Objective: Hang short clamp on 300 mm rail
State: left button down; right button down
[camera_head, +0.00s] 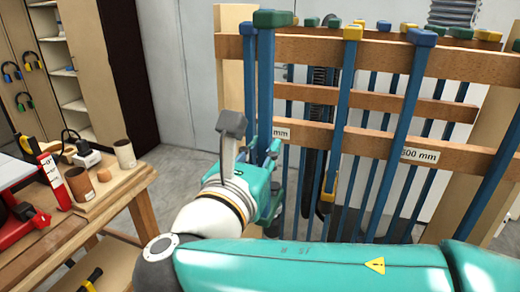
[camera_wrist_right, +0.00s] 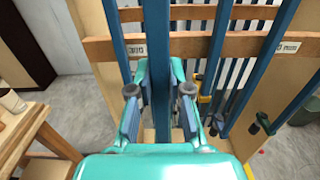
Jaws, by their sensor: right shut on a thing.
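A clamp with a blue bar and a green top (camera_head: 265,75) stands about upright at the left end of the wooden rack. My right gripper (camera_head: 270,155) is shut on the bar, below its top; the wrist view shows the bar (camera_wrist_right: 157,60) between the two fingers (camera_wrist_right: 160,115). The clamp passes in front of the upper wooden rail (camera_head: 320,50); I cannot tell whether it touches it. A lower rail carries a label ending in "00 mm" (camera_head: 419,156), its first digit hard to read. Another label (camera_head: 281,134) is partly hidden by the clamp. My left gripper is not in view.
Other blue clamps with a yellow top (camera_head: 352,33) and a blue top (camera_head: 421,38) are on the rack beside the held one. A wooden workbench (camera_head: 130,190) with cups and a red tool (camera_head: 50,175) stands at the left. Grey floor shows between bench and rack.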

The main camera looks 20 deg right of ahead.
aim_at(284, 121)
jog(key=shift+w+d, duration=0.1)
jog(key=shift+w, duration=0.1)
jog(key=shift+x, duration=1.85)
jog(key=shift+w+d, duration=0.25)
jog(key=shift+w, duration=0.1)
jog(key=shift+p+x, duration=0.4)
jog(key=shift+x, duration=1.65)
jog(key=shift+w+d, duration=0.2)
jog(key=shift+w, duration=0.05)
jog(key=shift+p+x, duration=0.5)
jog(key=shift+x, duration=1.1)
jog(key=shift+f, duration=0.15)
